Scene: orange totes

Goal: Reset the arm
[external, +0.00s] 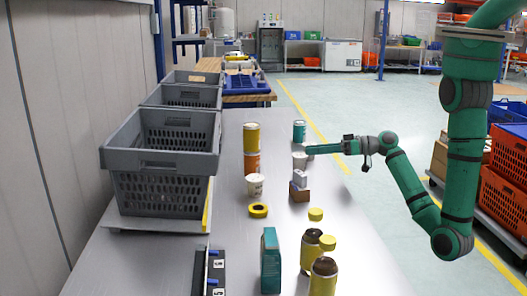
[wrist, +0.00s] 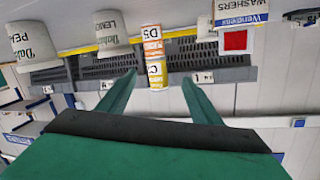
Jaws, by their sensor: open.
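My green arm reaches in from the right in the external view, with the forearm angled up and my gripper (external: 312,149) pointing left above the grey table (external: 225,262). In the wrist view my gripper's two green fingers (wrist: 158,80) are spread apart with nothing held between them. Beyond the fingertips is a stacked orange and yellow item (wrist: 153,45). In the external view the gripper's tips look close to a small white cup (external: 299,161); I cannot tell the gap.
Grey crates (external: 160,160) line the table's left side. Yellow (external: 251,138) and orange (external: 252,163) cans, a white tub (external: 255,186), a teal box (external: 270,262) and brown jars (external: 323,279) stand on the table. Orange totes (external: 503,190) are at right; floor behind is open.

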